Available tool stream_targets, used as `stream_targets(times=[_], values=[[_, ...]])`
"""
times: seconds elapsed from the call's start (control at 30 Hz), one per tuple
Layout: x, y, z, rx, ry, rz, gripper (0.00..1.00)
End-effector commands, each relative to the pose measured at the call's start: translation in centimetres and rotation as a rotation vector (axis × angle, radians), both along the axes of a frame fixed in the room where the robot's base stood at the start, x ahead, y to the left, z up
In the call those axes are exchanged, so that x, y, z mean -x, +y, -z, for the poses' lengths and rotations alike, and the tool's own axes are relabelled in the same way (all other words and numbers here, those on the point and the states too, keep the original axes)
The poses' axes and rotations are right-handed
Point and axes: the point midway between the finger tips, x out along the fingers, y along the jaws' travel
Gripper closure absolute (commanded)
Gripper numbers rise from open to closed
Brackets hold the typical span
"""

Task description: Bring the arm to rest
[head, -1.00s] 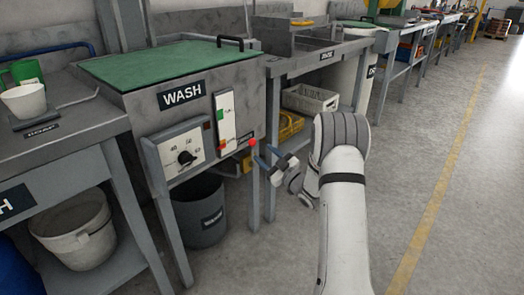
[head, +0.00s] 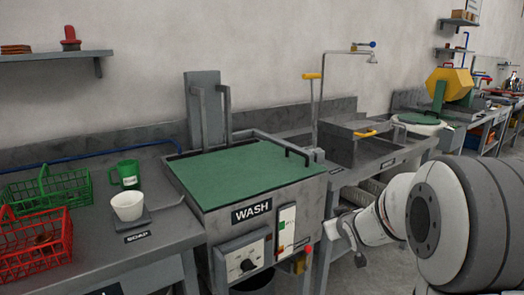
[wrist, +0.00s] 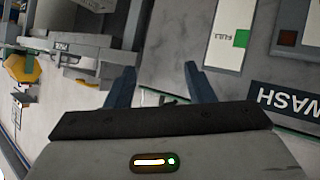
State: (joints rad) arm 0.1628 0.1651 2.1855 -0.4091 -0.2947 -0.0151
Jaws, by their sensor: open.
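My arm (head: 455,225) is white and grey and fills the right of the head view. It reaches left and away toward the front right of the WASH unit. My gripper (head: 340,247) is at its far end, small and partly hidden by the arm. In the wrist view, my gripper (wrist: 160,70) shows two dark blue fingers spread apart with nothing between them. The WASH unit (head: 262,228) has a green lid (head: 235,172) with a dark handle. The WASH label (wrist: 288,101) appears upside down to the right of the fingers in the wrist view.
A red button (head: 308,249) sticks out at the unit's front right corner, close to my gripper. The left bench holds a red basket (head: 40,246), a green basket (head: 45,188), a green mug (head: 126,174) and a white cup (head: 127,206). Rinse sinks (head: 365,150) stand behind my arm.

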Motion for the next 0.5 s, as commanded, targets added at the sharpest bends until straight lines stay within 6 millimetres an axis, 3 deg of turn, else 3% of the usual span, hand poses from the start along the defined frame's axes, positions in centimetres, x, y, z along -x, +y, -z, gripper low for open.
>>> stream_targets(times=[0.03, 0.1, 0.3, 0.5], values=[[2.1, 0.3, -3.9, -0.007, 0.05, 0.032, 0.52], [5.1, 0.7, -6.1, -0.023, 0.138, 0.079, 0.52], [15.2, 2.5, -11.9, -0.093, 0.401, 0.188, 0.52], [25.5, 4.9, -16.2, -0.171, 0.654, 0.242, 0.52]])
